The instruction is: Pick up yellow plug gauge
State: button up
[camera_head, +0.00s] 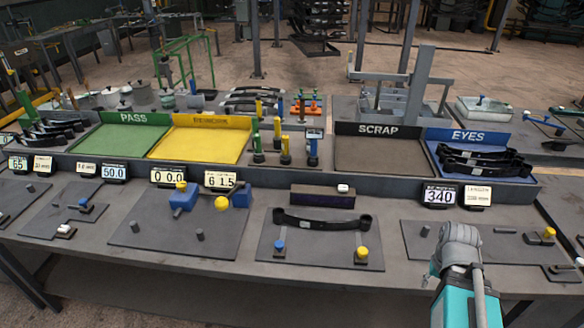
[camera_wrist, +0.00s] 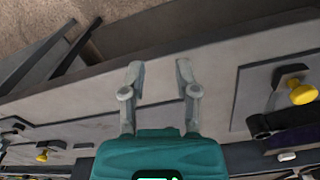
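A group of upright plug gauges stands on the bench between the yellow tray and the scrap tray. One has a yellow handle (camera_head: 285,148); another, at its left, has a green handle (camera_head: 257,148). They are small, and I cannot tell for certain which is the task's yellow plug gauge. My gripper (camera_wrist: 159,80) is open and empty in the wrist view, its two grey fingers apart above the bench's grey front part. The plug gauges cannot be made out in the wrist view. My arm is at the lower right in the head view, well away from them.
A green tray (camera_head: 112,152), yellow tray (camera_head: 200,158), scrap tray (camera_head: 375,168) and blue tray (camera_head: 470,135) line the bench. A black spring with eyes (camera_head: 320,224) lies on a fixture plate. Yellow knobs (camera_head: 361,252) stick up from plates. A dark box (camera_head: 322,199) stands behind the spring.

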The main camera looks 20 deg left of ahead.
aim_at(286, 155)
jog(key=u, duration=0.6)
jog(key=i, duration=0.9)
jog(key=u, duration=0.25)
